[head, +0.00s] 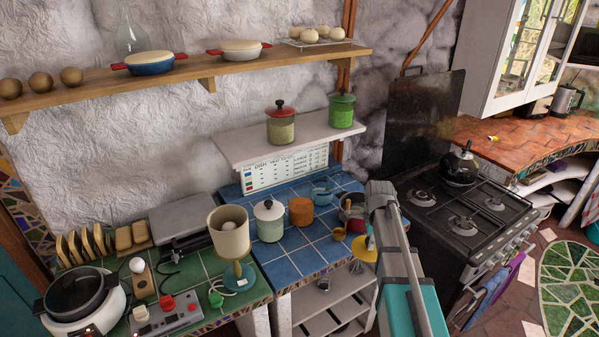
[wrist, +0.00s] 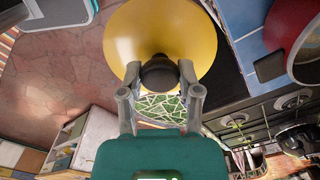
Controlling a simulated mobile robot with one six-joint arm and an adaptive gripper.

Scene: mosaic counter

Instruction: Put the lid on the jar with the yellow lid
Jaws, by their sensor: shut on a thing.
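A yellow lid (wrist: 150,32) with a dark knob fills the top middle of the wrist view. My gripper (wrist: 161,90) is shut on its knob, one finger on each side. In the head view the yellow lid (head: 364,248) hangs by the counter's front right, beside my arm, which hides part of it. An orange jar (head: 301,212) with no separate lid visible stands on the blue tiles, to the left of the lid. A pale jar (head: 270,224) with a white lid stands left of it. The lid is apart from both jars.
A lamp (head: 230,240) stands left. Jars with red (head: 280,128) and green (head: 341,112) lids sit on the shelf (head: 240,150). A stove (head: 455,215) is on the right.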

